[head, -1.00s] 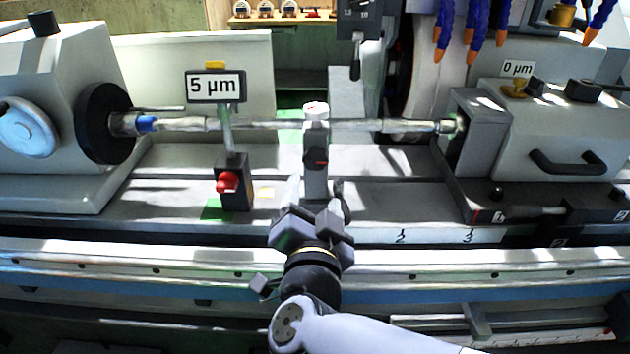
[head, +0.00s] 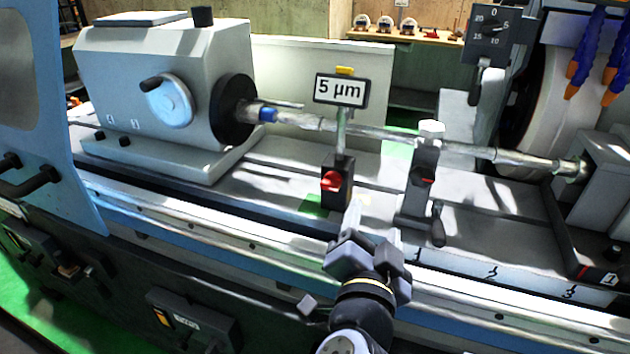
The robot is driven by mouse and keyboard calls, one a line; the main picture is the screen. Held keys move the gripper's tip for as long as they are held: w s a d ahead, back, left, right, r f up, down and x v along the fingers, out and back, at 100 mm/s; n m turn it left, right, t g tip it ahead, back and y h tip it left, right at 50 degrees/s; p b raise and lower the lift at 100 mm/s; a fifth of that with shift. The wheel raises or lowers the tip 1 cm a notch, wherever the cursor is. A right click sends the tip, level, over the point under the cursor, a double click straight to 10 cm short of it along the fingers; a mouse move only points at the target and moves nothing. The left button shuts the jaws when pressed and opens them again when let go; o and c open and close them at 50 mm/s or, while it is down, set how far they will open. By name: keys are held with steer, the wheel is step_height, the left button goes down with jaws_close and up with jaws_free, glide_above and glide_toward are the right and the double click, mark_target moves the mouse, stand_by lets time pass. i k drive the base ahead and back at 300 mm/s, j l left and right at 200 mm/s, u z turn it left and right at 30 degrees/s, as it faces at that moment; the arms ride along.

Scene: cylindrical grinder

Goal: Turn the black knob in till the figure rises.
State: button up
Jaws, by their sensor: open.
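A display reading "5 µm" (head: 340,90) stands on a post above a dark block with a red knob (head: 332,182). To its right a grey steady rest (head: 424,170) touches or nearly touches the long shaft (head: 465,149). A small black knob or handle (head: 438,223) is low on the rest's right side; its details are too small to tell. My gripper (head: 372,228) is open and empty, fingers pointing up toward the machine bed. It is in front of the display block and left of the black knob, apart from it. No second display is in view.
The headstock (head: 160,90) with a handwheel (head: 166,100) and black chuck (head: 234,110) stands at left. The grinding wheel (head: 555,85) and hoses are at right. A blue-grey panel (head: 50,110) borders the left edge. The bed's front rail (head: 200,220) is clear.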

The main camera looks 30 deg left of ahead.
mark_target(423, 175)
steer(key=u, duration=1.25)
steer(key=k, duration=0.5)
